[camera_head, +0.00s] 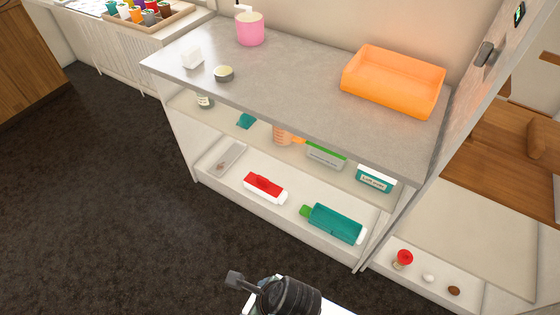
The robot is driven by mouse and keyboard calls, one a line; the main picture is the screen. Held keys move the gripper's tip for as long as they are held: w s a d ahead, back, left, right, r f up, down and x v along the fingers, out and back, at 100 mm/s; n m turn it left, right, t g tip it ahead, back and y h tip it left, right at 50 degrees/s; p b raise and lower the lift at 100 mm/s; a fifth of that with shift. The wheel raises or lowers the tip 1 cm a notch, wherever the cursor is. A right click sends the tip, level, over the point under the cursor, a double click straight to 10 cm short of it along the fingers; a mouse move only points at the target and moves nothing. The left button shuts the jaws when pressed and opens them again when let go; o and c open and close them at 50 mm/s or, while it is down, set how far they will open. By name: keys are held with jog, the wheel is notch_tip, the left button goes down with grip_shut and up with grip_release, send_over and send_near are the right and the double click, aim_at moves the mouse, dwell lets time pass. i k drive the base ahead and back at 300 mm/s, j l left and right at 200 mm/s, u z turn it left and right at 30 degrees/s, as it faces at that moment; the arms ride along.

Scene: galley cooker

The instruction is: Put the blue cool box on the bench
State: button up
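I see no blue cool box that I can make out. A small teal-and-white box with a label (374,180) stands on the middle shelf at the right, too small to read. No surface is clearly marked as the bench. A grey-topped shelf unit (290,85) fills the middle, and a wooden surface (490,145) shows at the right. Part of my dark arm shows at the bottom edge, over pale and teal patches that I cannot identify. My gripper's fingers do not show.
An orange tray (392,82), pink pot (250,29), white block (192,57) and small round tin (223,73) sit on the grey top. A red-and-white bottle (265,187) and teal bottle (334,223) lie on the bottom shelf. Dark carpet (100,190) is clear at the left.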

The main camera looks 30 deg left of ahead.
aim_at(324, 103)
jog(key=i+j, duration=0.15)
jog(key=j, duration=0.15)
jog(key=i+j, duration=0.15)
jog(key=j, duration=0.2)
jog(key=i+j, duration=0.1)
jog(key=j, duration=0.2)
jog(key=i+j, duration=0.15)
jog(key=j, duration=0.2)
jog(key=i+j, duration=0.15)
jog(key=j, duration=0.15)
jog(key=z, duration=0.05)
